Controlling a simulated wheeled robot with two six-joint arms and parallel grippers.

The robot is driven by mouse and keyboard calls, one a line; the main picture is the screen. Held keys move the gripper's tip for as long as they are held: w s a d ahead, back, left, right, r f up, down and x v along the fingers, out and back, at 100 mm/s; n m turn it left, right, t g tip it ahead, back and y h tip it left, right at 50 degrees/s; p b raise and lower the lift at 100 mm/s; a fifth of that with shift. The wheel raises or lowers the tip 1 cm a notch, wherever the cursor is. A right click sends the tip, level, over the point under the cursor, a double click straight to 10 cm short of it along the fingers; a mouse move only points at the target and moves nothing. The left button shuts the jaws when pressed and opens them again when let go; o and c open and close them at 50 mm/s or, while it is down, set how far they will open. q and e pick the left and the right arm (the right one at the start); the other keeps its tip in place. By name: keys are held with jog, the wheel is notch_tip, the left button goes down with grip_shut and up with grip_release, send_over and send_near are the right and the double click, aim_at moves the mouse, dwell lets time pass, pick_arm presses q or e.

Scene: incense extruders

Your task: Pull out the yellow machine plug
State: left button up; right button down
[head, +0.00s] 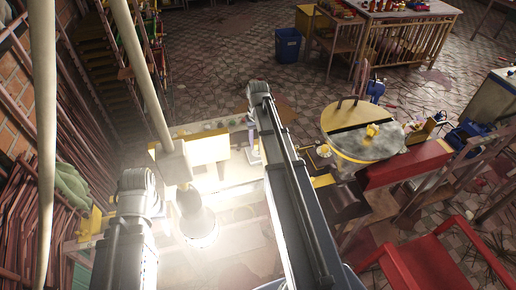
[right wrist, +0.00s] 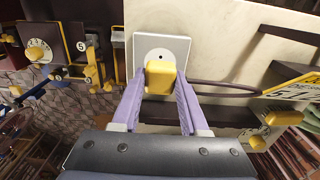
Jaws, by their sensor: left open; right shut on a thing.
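The yellow plug (right wrist: 161,76) sits against a white square socket plate (right wrist: 175,48) in the right wrist view. My right gripper (right wrist: 160,88) is shut on the plug, with one purple finger on each side of it. Whether the plug's pins are inside the socket is hidden. In the head view my right gripper (head: 254,150) is low beside the long dark arm link, and the plug cannot be made out there. My left arm shows at the lower left of the head view, but its gripper fingers cannot be seen.
A dark cable (right wrist: 225,92) runs right of the plug. Panels with yellow knobs (right wrist: 40,50) flank the socket.

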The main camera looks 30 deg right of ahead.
aim_at(257, 142)
jog(key=shift+r+p, duration=1.35)
jog(key=shift+r, duration=0.15)
pick_arm(q)
notch_tip(257, 142, up, 3)
jog(key=shift+f, duration=0.1)
pick_arm(e)
jog(key=shift+w+a, duration=0.1)
